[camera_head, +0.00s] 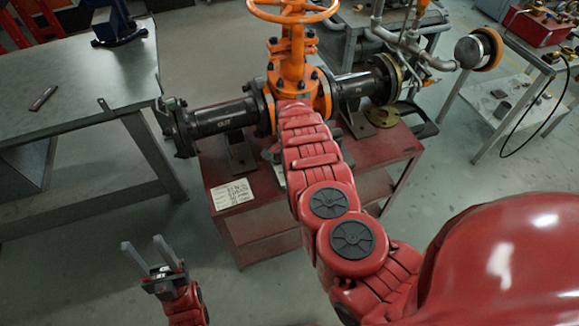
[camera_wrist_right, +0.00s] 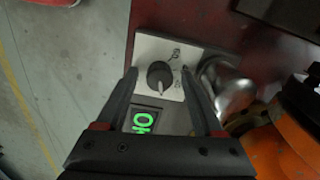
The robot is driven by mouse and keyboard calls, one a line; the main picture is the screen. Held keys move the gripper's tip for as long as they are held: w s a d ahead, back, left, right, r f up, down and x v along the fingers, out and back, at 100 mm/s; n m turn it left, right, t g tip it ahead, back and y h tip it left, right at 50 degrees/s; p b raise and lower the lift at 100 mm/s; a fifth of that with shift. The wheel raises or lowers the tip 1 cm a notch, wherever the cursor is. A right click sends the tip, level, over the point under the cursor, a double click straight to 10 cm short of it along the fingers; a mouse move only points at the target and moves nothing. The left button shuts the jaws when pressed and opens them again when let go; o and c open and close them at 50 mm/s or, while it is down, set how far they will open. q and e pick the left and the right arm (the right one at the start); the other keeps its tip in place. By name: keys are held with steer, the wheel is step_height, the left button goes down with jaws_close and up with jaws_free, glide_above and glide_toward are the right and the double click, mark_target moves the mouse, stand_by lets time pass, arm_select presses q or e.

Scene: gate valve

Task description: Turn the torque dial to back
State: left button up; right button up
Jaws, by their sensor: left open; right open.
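The torque dial (camera_wrist_right: 160,76) is a dark round knob with a light pointer mark on a pale marked plate (camera_wrist_right: 148,48), seen in the right wrist view. My right gripper (camera_wrist_right: 159,71) is open, with one finger on each side of the knob in the picture; I cannot tell whether they touch it. A green lit display (camera_wrist_right: 143,122) reading "OK" shows between the fingers. In the head view the dial and right gripper are hidden behind my right arm. My left gripper (camera_head: 142,242) is open and empty at the lower left, above the floor.
An orange gate valve (camera_head: 292,70) with a handwheel and black pipe (camera_head: 222,117) stands on a red cart (camera_head: 392,147). A grey metal table (camera_head: 90,75) is at the left, another bench (camera_head: 500,95) at the right. Orange metal (camera_wrist_right: 290,145) lies close right of my right gripper.

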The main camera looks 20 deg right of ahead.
steer(key=shift+r, duration=0.1)
step_height(320, 180, up, 17)
steer(key=p, duration=0.1)
steer(key=shift+s, duration=0.2)
stand_by(0.7)
